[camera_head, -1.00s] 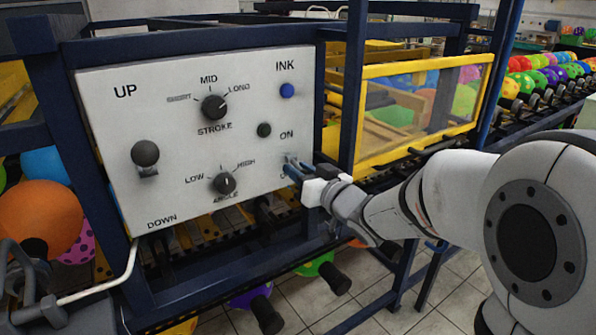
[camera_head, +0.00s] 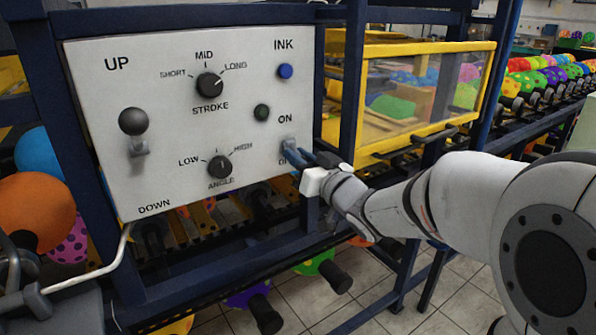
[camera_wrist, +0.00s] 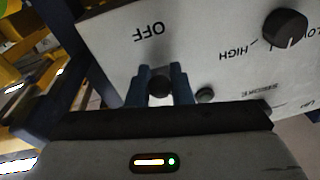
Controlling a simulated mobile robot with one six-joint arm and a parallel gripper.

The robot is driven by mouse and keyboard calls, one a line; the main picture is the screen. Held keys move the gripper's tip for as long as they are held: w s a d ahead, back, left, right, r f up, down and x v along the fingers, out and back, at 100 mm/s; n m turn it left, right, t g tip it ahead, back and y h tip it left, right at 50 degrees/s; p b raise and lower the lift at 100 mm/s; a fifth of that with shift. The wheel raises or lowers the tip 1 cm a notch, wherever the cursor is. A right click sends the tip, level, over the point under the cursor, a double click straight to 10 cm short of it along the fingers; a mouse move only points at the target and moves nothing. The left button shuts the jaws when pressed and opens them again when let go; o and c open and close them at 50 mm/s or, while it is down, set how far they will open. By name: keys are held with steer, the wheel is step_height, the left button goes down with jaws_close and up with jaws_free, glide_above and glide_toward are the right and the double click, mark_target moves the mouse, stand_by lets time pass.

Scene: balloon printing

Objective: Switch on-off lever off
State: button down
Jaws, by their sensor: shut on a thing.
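The on-off lever (camera_head: 288,145) is at the lower right of the white control panel, below the ON label and by the partly covered OFF label. My gripper (camera_head: 297,157) comes to it from the right. In the wrist view, its two blue fingers (camera_wrist: 160,84) are on either side of the lever's dark round tip (camera_wrist: 160,88), shut on it. The OFF label (camera_wrist: 150,32) shows upside down beyond the tip. In the head view my fingers hide part of the lever, so its exact tilt is hard to tell.
The panel also carries the up-down lever (camera_head: 133,121), the stroke knob (camera_head: 210,85), the angle knob (camera_head: 219,167), the blue ink button (camera_head: 285,71) and a dark green button (camera_head: 262,112). A dark blue frame post (camera_head: 350,90) stands close right of the panel.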

stand_by(0.3)
steer(key=c, duration=1.4)
jaws_free()
steer(key=shift+o, duration=0.2)
steer(key=v, duration=0.7)
steer(key=shift+s+f+b, duration=0.2)
steer(key=shift+s+b, duration=0.1)
steer(key=shift+b, duration=0.05)
steer(key=shift+d, duration=0.2)
